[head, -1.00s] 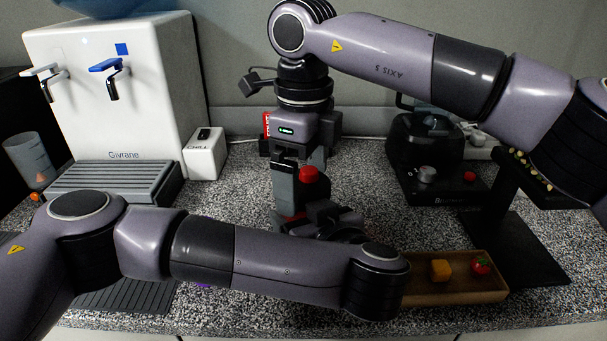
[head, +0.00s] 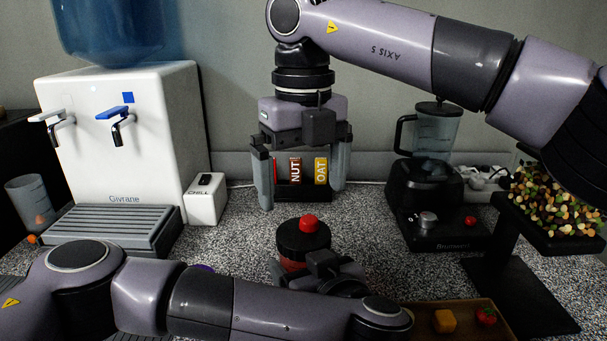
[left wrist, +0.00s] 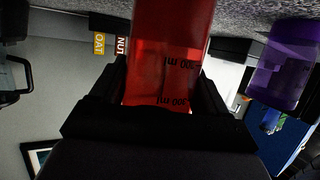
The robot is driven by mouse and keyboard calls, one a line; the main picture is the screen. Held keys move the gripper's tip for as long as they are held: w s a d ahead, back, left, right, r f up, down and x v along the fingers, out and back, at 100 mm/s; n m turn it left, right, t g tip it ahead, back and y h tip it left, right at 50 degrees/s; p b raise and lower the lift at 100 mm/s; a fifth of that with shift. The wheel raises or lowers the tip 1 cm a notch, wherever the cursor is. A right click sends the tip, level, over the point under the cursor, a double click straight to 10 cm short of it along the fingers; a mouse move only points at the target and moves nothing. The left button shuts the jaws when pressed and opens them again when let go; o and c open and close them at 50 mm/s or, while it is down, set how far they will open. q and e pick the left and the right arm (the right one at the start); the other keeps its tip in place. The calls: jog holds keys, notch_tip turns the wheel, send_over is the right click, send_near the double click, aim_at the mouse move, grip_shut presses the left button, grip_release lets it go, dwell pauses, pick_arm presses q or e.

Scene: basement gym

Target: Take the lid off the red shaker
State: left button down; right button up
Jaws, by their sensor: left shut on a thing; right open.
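The red shaker (head: 291,265) stands upright on the speckled counter, partly hidden behind my left arm. Its black lid (head: 292,239) with a red cap (head: 308,223) is on top. My left gripper (head: 303,267) is shut around the shaker's body. In the left wrist view the red translucent body (left wrist: 168,45) with ml marks sits between the fingers of my left gripper (left wrist: 163,90). My right gripper (head: 302,195) points down, open and empty, above and behind the lid in the picture, with a finger on each side and clear of it.
A water dispenser (head: 125,150) and a small white CHILL box (head: 206,198) stand at left. NUT (head: 295,171) and OAT (head: 321,171) bars are behind the right gripper. A blender (head: 430,170) stands right, a wooden tray (head: 465,310) front right. A purple cup (left wrist: 280,65) is beside the shaker.

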aim_at(304, 232)
jog(key=shift+r+m, duration=0.15)
jog(key=shift+m, duration=0.35)
jog(key=shift+f, duration=3.9)
jog(key=c, duration=1)
jog(key=n, duration=0.6)
jog(key=shift+c, duration=0.3)
jog(key=shift+r, duration=0.2)
jog(key=shift+r, duration=0.95)
